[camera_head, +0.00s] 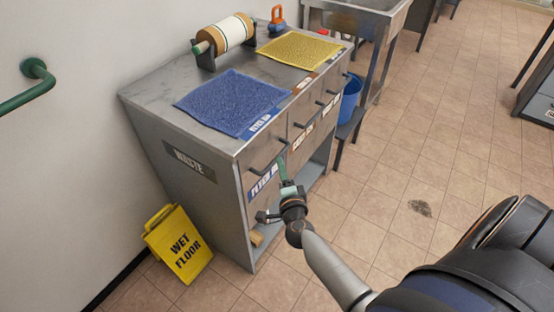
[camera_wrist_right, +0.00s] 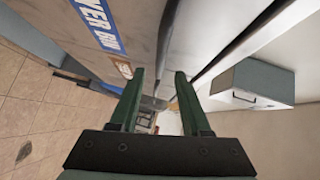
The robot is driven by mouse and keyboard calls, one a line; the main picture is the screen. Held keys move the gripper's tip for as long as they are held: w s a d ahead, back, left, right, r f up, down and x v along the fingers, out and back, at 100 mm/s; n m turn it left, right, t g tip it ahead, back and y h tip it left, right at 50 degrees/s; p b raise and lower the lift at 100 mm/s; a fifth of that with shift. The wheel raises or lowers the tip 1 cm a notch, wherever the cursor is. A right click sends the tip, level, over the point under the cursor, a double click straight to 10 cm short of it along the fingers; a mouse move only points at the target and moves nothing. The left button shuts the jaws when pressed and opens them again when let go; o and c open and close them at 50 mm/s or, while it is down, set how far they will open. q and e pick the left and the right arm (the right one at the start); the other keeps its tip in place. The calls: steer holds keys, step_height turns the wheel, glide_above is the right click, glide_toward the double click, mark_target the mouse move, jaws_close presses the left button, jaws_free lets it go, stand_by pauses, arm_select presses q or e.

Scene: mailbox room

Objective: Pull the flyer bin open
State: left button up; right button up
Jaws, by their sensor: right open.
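The flyer bin is the nearest drawer (camera_head: 258,160) in the front of a grey metal cabinet. It looks shut, with a dark bar handle (camera_head: 266,162) and a blue label (camera_head: 263,183) under it. The blue label (camera_wrist_right: 98,24) also shows at the upper left in the right wrist view. My right gripper (camera_head: 284,170) is at the drawer front, close to the handle's right end. Its green fingers (camera_wrist_right: 159,74) are apart, and I see nothing clearly held. Whether they touch the handle I cannot tell. My left gripper is out of view.
More drawers with handles lie farther along the cabinet front. A blue mat (camera_head: 233,102), a yellow mat (camera_head: 300,50) and a roll (camera_head: 225,34) are on top. A yellow wet-floor sign (camera_head: 178,244) stands at the left. A blue bucket (camera_head: 349,98) is beyond. Tiled floor in front is clear.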

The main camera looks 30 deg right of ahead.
steer(key=b+x, duration=0.1)
steer(key=x, duration=0.4)
steer(key=shift+w+d+f+b, duration=0.1)
steer(key=shift+w+f+b, duration=0.05)
steer(key=shift+w+b, duration=0.15)
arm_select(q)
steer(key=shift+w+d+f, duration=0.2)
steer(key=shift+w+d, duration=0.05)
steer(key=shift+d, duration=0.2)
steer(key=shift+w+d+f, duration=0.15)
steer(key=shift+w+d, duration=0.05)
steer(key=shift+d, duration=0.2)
arm_select(e)
steer(key=shift+w+d, duration=0.15)
steer(key=shift+w, duration=0.2)
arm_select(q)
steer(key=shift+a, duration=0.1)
arm_select(e)
jaws_close()
